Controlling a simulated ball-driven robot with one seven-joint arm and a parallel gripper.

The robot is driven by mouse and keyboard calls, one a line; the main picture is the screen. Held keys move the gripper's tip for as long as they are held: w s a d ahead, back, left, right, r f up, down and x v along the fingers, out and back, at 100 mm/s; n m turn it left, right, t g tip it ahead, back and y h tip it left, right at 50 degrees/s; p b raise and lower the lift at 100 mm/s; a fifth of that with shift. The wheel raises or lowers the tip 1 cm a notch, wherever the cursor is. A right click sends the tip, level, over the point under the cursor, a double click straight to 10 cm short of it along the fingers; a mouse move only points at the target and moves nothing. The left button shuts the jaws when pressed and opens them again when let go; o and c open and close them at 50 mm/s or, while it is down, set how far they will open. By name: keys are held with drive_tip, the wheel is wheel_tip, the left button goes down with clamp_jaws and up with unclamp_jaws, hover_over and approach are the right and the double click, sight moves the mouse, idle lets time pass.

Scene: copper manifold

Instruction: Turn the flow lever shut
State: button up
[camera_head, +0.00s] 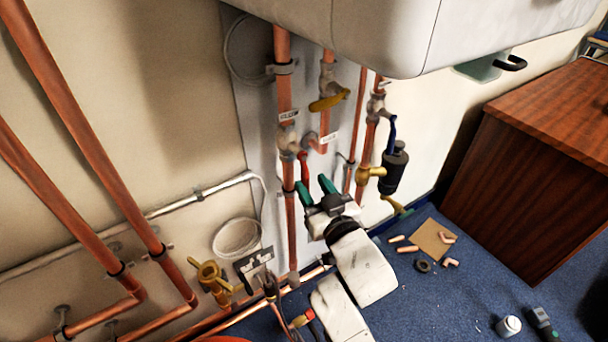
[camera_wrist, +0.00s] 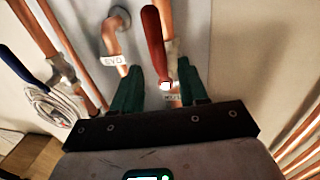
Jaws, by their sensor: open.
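A red lever (camera_head: 304,168) hangs from a valve (camera_head: 288,138) on a vertical copper pipe. It looks like the flow lever, but I cannot read its tag (camera_head: 289,115) clearly. In the wrist view the red lever (camera_wrist: 154,40) stands nearly upright in the picture, with its nut end low between the fingers. My gripper (camera_head: 312,182) is open at the lever's lower end. Its green fingers (camera_wrist: 160,68) lie on either side of the lever's line in the wrist view, with gaps. I cannot tell whether either finger touches it.
A blue lever (camera_head: 391,134) and a black cylinder (camera_head: 394,170) are on the pipes to the right. A yellow valve handle (camera_head: 328,102) sits above, under the white boiler casing (camera_head: 390,30). A wooden cabinet (camera_head: 535,165) stands right. Loose fittings lie on the blue floor.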

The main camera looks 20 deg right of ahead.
sight(307, 177)
drive_tip(key=shift+w, duration=2.45)
drive_tip(key=shift+c, duration=0.3)
clamp_jaws()
